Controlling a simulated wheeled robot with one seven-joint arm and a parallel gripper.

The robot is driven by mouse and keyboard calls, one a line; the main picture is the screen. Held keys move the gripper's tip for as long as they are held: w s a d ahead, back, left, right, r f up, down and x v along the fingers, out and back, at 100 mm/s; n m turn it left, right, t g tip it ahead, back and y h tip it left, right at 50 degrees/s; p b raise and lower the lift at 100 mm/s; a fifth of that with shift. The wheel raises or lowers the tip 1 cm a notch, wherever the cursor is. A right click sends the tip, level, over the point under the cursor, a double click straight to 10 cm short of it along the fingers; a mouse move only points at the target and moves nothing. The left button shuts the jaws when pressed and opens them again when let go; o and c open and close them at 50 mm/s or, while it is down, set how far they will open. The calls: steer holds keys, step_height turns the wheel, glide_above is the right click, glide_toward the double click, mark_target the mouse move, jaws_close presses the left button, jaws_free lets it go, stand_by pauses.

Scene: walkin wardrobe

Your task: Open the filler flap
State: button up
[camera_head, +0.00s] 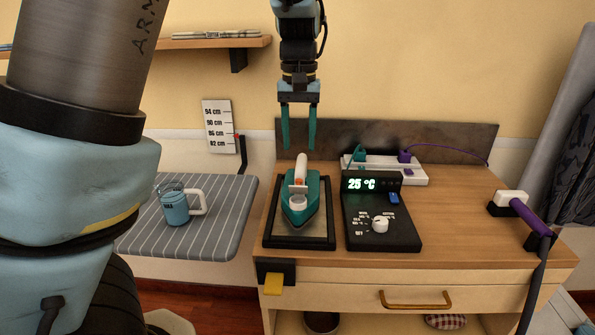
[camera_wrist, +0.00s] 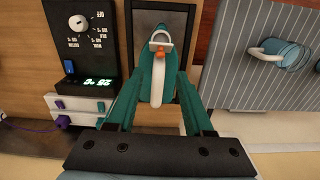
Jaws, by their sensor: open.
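A teal iron (camera_head: 299,215) with a white handle (camera_head: 301,170) rests on a black-framed stand (camera_head: 327,239) on the wooden bench. A white round filler part (camera_head: 297,203), which looks like the flap, is on the iron's top towards its nose. I cannot tell whether it is open or shut. An orange piece sits between it and the handle. In the wrist view the white filler part (camera_wrist: 161,38) shows beyond the handle. My gripper (camera_head: 299,147) points down, open and empty, above and behind the handle. In the wrist view its fingers (camera_wrist: 161,78) flank the iron's near end, apparently without touching it.
A black control box (camera_head: 385,235) reading 25 °C stands right of the iron. A power strip (camera_head: 415,172) with plugs lies behind it. A blue measuring cup (camera_head: 175,208) stands on the striped ironing board (camera_head: 225,225) at left. A dark panel (camera_head: 430,132) backs the bench.

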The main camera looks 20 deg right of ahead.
mark_target(299, 172)
step_height(299, 172, down, 9)
steer(key=shift+r+p, duration=0.15)
steer(key=shift+p, duration=0.45)
steer(key=shift+c, duration=0.4)
jaws_close()
